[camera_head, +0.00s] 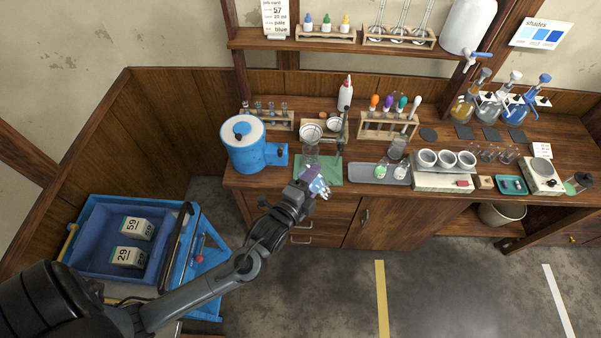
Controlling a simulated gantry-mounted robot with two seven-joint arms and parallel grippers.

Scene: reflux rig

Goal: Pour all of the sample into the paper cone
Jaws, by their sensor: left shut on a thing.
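My left gripper (310,182) is shut on a small sample vessel (320,188) at the bench's front edge. The vessel looks pale blue and clear, with a purple patch by the fingers; its tilt and contents are too small to tell. Just behind, a ring stand (342,135) rises beside a green mat (328,166). A pale round cone (311,130), seemingly the paper cone, sits there above a clear glass vessel (311,151). The held vessel is in front of the cone and apart from it. My right gripper is not in view.
A blue drum-shaped device (249,154) stands left of the mat. Tube racks (268,121) and a white bottle (346,92) are behind. A blue cart (205,281) with numbered boxes stands at lower left.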

